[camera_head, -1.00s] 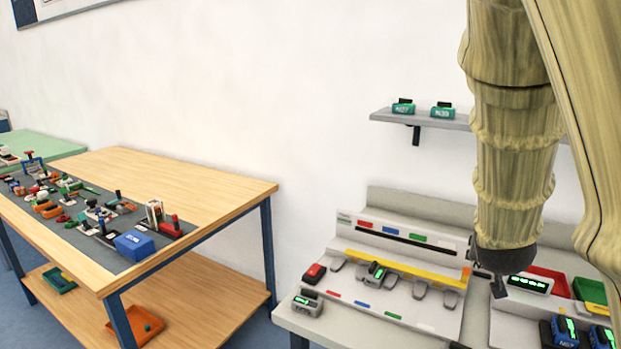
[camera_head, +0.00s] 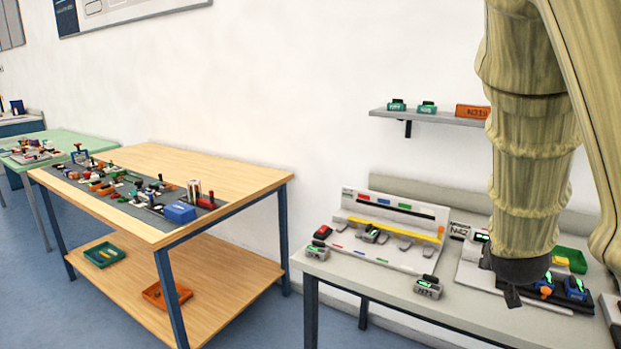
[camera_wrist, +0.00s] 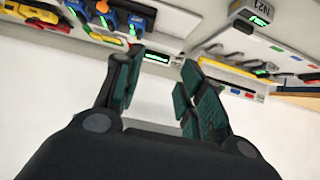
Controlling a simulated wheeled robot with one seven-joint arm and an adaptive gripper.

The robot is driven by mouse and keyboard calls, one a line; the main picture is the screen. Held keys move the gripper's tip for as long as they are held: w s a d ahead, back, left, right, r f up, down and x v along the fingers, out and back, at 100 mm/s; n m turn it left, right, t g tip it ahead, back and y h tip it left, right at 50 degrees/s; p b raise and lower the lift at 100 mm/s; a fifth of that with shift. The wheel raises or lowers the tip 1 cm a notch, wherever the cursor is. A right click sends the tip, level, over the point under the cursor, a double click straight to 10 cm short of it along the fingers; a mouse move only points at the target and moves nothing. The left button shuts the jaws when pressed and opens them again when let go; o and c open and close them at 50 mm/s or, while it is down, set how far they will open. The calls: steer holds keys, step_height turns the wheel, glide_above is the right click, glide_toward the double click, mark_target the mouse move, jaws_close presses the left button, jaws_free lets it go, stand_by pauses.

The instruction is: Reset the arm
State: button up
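My arm hangs down at the right of the head view, with its sleeve covered in a yellowish fabric-like skin. My gripper (camera_head: 512,292) is at its lower end, dark and partly hidden, over the front of the grey table (camera_head: 385,292). In the wrist view my gripper (camera_wrist: 158,85) shows two dark fingers with green pads, spread apart. Nothing is between them. The wrist view looks past the fingers to a white surface and the table's items at the top edge.
A wooden workbench (camera_head: 240,165) with many small parts stands at the left. A sloped white rack (camera_head: 385,250) and a grey labelled device (camera_head: 428,287) are on the grey table. A wall shelf (camera_head: 430,117) holds small boxes. Open floor lies between the tables.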

steer(key=s+a+f+n+g+y, duration=0.1)
steer(key=s+a+f+g, duration=0.15)
steer(key=f, duration=0.75)
steer(key=s+a+f+n+g+y+p, duration=0.1)
steer(key=s+a+f, duration=0.25)
steer(key=f, duration=0.65)
steer(key=s+a+f+n+g+y, duration=0.1)
steer(key=s+a+f, duration=0.15)
steer(key=f, duration=0.75)
steer(key=s+a+f+n+g+y, duration=0.1)
steer(key=s+a+f, duration=0.2)
steer(key=s+f, duration=0.3)
steer(key=s+a+f+n+g+y+p, duration=0.1)
steer(key=s+a+f+g, duration=0.1)
steer(key=s+f, duration=0.4)
steer(key=s+a+f+g, duration=0.2)
steer(key=s+a+f, duration=0.2)
steer(key=s, duration=1)
step_height(320, 180, down, 3)
steer(key=shift+s+a+r+n+y+p, duration=0.15)
steer(key=shift+a+n+y+p, duration=0.15)
steer(key=shift+n+y, duration=0.1)
